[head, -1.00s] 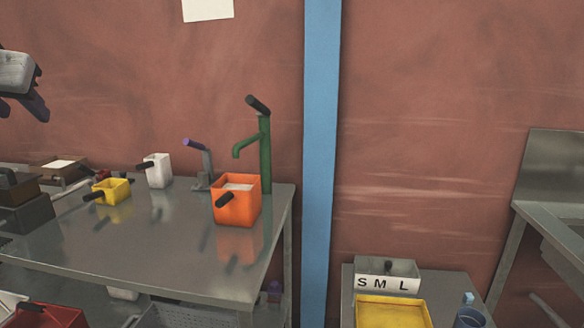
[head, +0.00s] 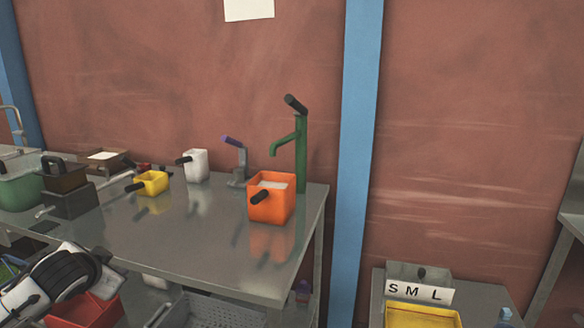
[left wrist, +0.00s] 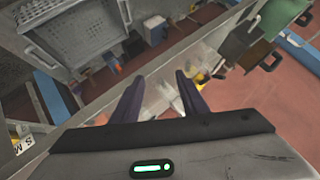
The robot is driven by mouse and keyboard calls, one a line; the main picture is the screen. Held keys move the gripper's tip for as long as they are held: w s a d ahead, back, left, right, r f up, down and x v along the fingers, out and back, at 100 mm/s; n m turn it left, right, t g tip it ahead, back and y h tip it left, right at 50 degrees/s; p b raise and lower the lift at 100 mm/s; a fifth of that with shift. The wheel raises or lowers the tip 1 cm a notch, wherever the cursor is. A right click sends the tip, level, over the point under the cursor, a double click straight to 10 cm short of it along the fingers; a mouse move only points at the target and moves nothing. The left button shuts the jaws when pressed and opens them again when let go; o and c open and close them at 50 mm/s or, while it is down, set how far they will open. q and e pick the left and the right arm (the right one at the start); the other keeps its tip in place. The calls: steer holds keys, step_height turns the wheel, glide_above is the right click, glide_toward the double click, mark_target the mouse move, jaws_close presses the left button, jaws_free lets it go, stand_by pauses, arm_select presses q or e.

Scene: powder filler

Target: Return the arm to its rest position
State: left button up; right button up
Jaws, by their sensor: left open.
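My left arm (head: 62,285), white and black, shows low at the left of the head view, in front of the steel table (head: 215,262). In the left wrist view my left gripper (left wrist: 160,98) has its two dark fingers spread apart, with nothing between them. Its fingertips do not show clearly in the head view. My right gripper is in neither view.
On the table stand an orange container (head: 272,205) with white contents, a green tap-like stand (head: 301,150), a yellow scoop (head: 153,183) and a white one (head: 196,165). Red (head: 92,312) and grey bins sit below. A label reading S M L (head: 416,291) is at right.

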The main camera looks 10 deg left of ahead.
arm_select(q)
steer(key=s+d+f+m+h, duration=0.1)
steer(key=s+d+f+m, duration=0.1)
steer(key=s+f, duration=0.55)
steer(key=s+d+f+m+h, duration=0.25)
steer(key=s+f, duration=0.25)
steer(key=f, duration=0.6)
steer(key=s+d+f+m+g+h, duration=0.1)
steer(key=s+d+f, duration=0.2)
steer(key=s+f, duration=0.35)
steer(key=s+d+f+m+g+h, duration=0.1)
steer(key=s+d+f+m, duration=0.15)
steer(key=s, duration=0.75)
steer(key=s+d+f+n+h, duration=0.1)
steer(key=d+n, duration=0.8)
steer(key=d, duration=1.2)
steer(key=shift+d+f+t+h, duration=0.2)
steer(key=shift+f+t+h, duration=0.25)
steer(key=shift+f, duration=0.4)
